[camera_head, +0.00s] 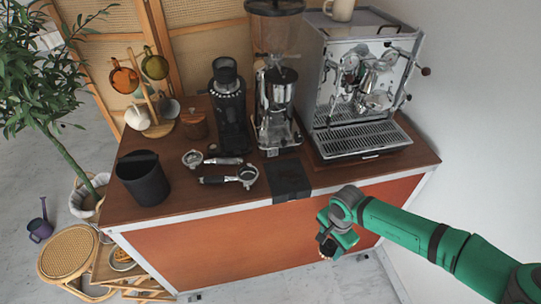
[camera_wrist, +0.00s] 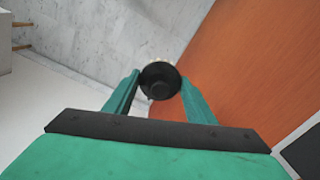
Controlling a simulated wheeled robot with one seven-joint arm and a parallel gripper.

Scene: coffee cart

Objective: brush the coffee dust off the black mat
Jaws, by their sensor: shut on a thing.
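The black mat (camera_head: 289,181) lies at the front edge of the wooden counter, its front part folding over the edge. Coffee dust on it is too small to make out. My gripper (camera_head: 333,240) is in front of the counter, below its top, to the right of the mat and apart from it. In the wrist view my gripper (camera_wrist: 160,90) is shut on a round, dark-handled brush (camera_wrist: 159,82), seen end-on between the two green fingers. Pale bristles show at its far rim. The brush also shows in the head view (camera_head: 327,246), partly hidden by the fingers.
Two portafilters (camera_head: 243,178) lie left of the mat, with a black bin (camera_head: 143,180) farther left. Grinders (camera_head: 278,110) and a chrome espresso machine (camera_head: 360,100) stand behind. The orange front panel (camera_head: 240,245) is close to my gripper. Some counter right of the mat is clear.

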